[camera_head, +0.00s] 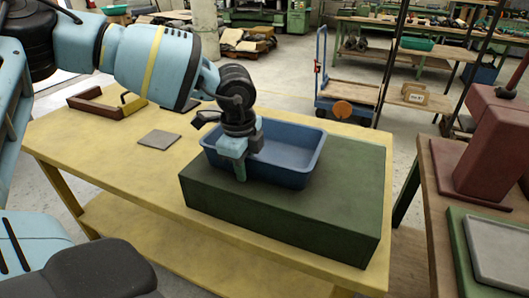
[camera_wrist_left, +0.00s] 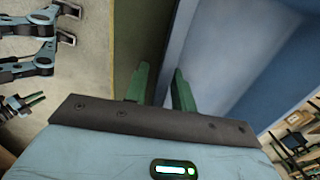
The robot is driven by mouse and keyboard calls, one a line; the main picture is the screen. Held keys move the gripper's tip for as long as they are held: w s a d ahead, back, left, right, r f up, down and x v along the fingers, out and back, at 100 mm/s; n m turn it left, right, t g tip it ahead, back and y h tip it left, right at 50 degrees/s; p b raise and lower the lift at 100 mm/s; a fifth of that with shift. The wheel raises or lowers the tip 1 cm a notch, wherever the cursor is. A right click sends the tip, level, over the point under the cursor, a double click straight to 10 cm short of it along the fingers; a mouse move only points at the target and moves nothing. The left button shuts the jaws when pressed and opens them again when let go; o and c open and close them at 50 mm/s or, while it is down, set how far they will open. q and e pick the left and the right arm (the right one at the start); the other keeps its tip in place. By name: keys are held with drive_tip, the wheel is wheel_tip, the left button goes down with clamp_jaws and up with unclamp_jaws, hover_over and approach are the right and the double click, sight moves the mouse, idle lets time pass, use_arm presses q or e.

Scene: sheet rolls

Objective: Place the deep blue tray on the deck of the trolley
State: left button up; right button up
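The deep blue tray (camera_head: 290,145) sits upright and empty on a dark green block (camera_head: 330,215) on the yellow table. My left gripper (camera_head: 240,172) points down at the tray's near left wall. In the left wrist view its green fingers (camera_wrist_left: 160,88) are apart, one on each side of the tray's wall (camera_wrist_left: 215,60); a gap shows between them, and contact is not clear. The trolley (camera_head: 321,70), with a blue handle and a wooden deck (camera_head: 355,92), stands on the floor beyond the table.
A grey plate (camera_head: 160,139) and a brown open frame (camera_head: 95,103) lie on the yellow table (camera_head: 110,150). A round brown thing (camera_head: 342,109) is at the trolley's front. A bench at right holds a red object (camera_head: 490,145) and a grey-green tray (camera_head: 495,250).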

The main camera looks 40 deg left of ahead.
use_arm(q)
clamp_jaws()
drive_tip(key=shift+r, duration=0.15)
drive_tip(key=shift+r, duration=0.4)
wheel_tip(320, 180, up, 2)
drive_tip(key=shift+w+r+b, duration=0.1)
drive_tip(key=shift+r+b, duration=0.05)
drive_tip(key=shift+b, duration=0.25)
drive_tip(key=shift+s+a+r, duration=0.2)
drive_tip(key=shift+s, duration=0.45)
drive_tip(key=s+a+r, duration=0.1)
drive_tip(key=s+a, duration=0.4)
drive_tip(key=s, duration=0.9)
drive_tip(key=shift+r, duration=0.15)
drive_tip(key=shift+a, duration=0.1)
